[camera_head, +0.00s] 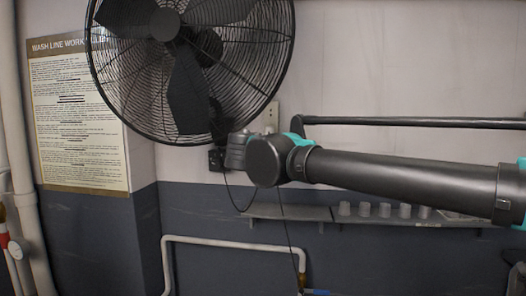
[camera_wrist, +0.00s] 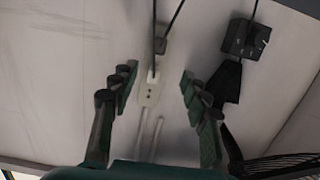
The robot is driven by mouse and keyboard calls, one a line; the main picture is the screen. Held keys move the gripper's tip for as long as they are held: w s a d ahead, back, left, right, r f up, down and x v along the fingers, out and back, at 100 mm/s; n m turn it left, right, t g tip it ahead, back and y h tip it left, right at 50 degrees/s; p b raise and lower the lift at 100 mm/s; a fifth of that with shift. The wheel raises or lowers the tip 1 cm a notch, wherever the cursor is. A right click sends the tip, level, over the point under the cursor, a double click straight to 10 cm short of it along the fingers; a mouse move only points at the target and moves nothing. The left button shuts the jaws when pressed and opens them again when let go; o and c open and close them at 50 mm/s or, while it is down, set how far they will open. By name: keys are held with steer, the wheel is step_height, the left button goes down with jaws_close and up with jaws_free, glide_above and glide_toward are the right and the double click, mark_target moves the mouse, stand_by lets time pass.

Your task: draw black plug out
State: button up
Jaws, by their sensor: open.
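In the wrist view a small dark plug (camera_wrist: 160,46) with a thin black cord sits at the far end of a pale outlet plate (camera_wrist: 149,93) on the wall. A second black cord crosses the plate. My gripper (camera_wrist: 158,86) is open, its fingers spread on either side of the plate, with nothing between them held. The plug lies beyond the fingertips in the picture. In the head view my gripper (camera_head: 238,150) is near the wall below the fan; the outlet plate (camera_head: 272,114) shows partly above it, and the plug is hidden.
A black box (camera_wrist: 243,40) is on the wall beside the plate; it also shows left of my gripper in the head view (camera_head: 216,160). A large fan (camera_head: 190,60) hangs close above. A shelf (camera_head: 290,212) with several cups and a white pipe (camera_head: 230,246) lie below.

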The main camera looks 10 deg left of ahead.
steer(key=w+f, duration=0.1)
steer(key=w, duration=1)
steer(key=w+f, duration=0.1)
steer(key=w, duration=0.5)
steer(key=shift+d+f, duration=0.3)
jaws_close()
